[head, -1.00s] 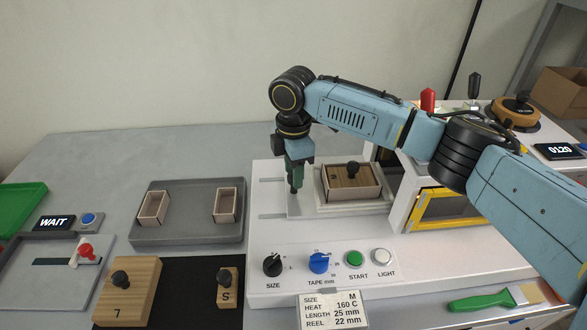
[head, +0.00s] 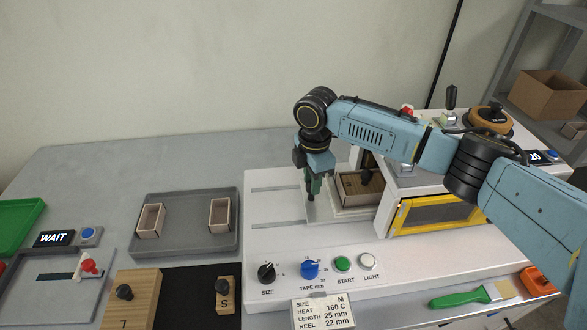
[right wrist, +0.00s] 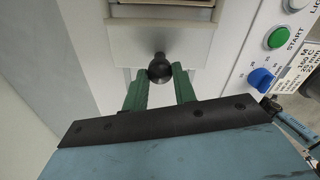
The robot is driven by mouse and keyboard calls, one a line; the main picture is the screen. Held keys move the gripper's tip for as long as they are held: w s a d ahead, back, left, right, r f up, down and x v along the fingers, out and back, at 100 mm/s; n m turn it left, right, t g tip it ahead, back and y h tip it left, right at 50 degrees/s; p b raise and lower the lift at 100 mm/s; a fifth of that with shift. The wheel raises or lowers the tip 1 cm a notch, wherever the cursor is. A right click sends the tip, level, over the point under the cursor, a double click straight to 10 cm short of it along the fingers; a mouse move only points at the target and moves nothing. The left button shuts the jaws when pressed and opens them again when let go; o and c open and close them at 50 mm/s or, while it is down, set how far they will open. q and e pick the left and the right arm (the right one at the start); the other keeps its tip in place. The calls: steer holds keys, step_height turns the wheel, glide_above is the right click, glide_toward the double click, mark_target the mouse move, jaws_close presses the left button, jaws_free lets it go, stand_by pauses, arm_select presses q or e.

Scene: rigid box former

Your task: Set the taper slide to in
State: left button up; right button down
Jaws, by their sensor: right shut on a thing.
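The taper slide (head: 325,214) is a pale plate on the white machine's (head: 270,208) grooved top. It carries a wooden box former (head: 350,188) in an open carton, and its right part reaches the white housing with the yellow-framed window. In the right wrist view the slide (right wrist: 190,48) shows with a round black knob (right wrist: 159,68) at its edge. My right gripper (head: 312,192) points down at the slide's left end. In the right wrist view its green fingers (right wrist: 159,84) are shut on that knob. My left gripper is not in view.
The yellow-framed window (head: 435,215) is right of the slide. Controls, including the green START button (head: 342,264), line the machine's front. A grey tray (head: 185,237) with two carton pieces stands left. A green-handled brush (head: 460,300) lies front right. The grooves left of the slide are clear.

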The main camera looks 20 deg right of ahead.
mark_target(332, 192)
steer(key=d+p, duration=0.1)
steer(key=d, duration=0.1)
steer(key=s+d+p, duration=0.1)
steer(key=d, duration=0.1)
steer(key=shift+d+r, duration=0.1)
steer(key=shift+d, duration=0.15)
steer(key=shift+d+p, duration=0.35)
steer(key=shift+d, duration=0.1)
steer(key=c, duration=1.1)
jaws_free()
step_height(332, 192, up, 13)
steer(key=shift+r+p, duration=0.1)
steer(key=shift+p, duration=0.25)
